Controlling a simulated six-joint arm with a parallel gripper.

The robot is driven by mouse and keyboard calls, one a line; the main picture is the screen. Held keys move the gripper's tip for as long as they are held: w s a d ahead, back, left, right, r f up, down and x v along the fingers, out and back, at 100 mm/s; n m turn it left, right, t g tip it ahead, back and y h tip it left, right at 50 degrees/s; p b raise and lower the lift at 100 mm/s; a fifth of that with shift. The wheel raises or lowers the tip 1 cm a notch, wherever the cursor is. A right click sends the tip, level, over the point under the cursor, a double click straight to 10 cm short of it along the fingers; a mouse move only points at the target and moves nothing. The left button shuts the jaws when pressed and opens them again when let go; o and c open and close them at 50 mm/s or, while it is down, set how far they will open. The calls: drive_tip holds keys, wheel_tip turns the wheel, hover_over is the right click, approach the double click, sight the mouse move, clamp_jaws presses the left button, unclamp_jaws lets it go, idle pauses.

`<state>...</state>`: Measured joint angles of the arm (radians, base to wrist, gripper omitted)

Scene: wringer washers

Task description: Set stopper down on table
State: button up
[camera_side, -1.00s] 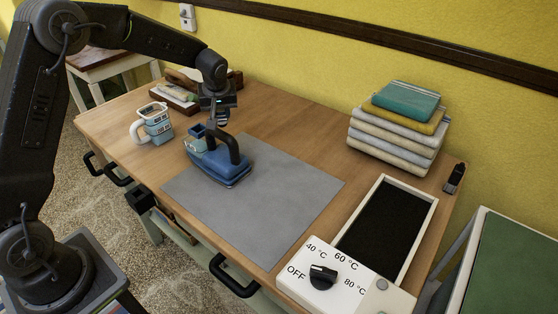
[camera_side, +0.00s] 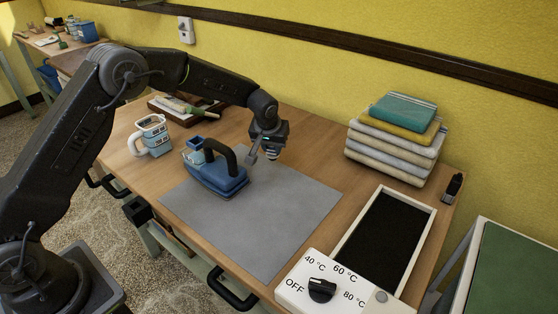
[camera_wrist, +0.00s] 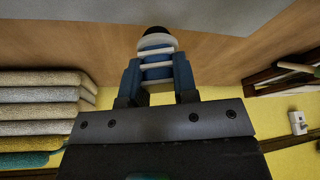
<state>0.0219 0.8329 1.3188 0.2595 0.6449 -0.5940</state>
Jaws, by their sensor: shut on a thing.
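My gripper (camera_side: 262,152) is at the far edge of the grey mat, right of the iron, low over the table (camera_side: 318,160). In the wrist view, my gripper (camera_wrist: 158,68) is shut on the stopper (camera_wrist: 156,46), a blue piece with white bands and a black end. It sticks out beyond the fingertips. In the side view the stopper is too small and too covered by the gripper to make out. I cannot tell whether it touches the surface below.
A blue iron (camera_side: 222,182) with a black handle stands on the grey mat (camera_side: 265,225), close to my gripper. A mug (camera_side: 152,138) and a dark tray (camera_side: 160,112) are on the left. Folded towels (camera_side: 392,150) and a white-framed black bed (camera_side: 380,240) are on the right.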

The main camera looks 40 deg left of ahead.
drive_tip(key=shift+w+d+f, duration=0.25)
drive_tip(key=shift+d+f, duration=0.1)
drive_tip(key=shift+d, duration=0.1)
drive_tip(key=shift+w+d+f, duration=0.2)
drive_tip(key=shift+d+f, duration=0.15)
drive_tip(key=shift+d, duration=0.1)
drive_tip(key=shift+f, duration=1.85)
drive_tip(key=shift+f, duration=0.15)
drive_tip(key=o, duration=0.9)
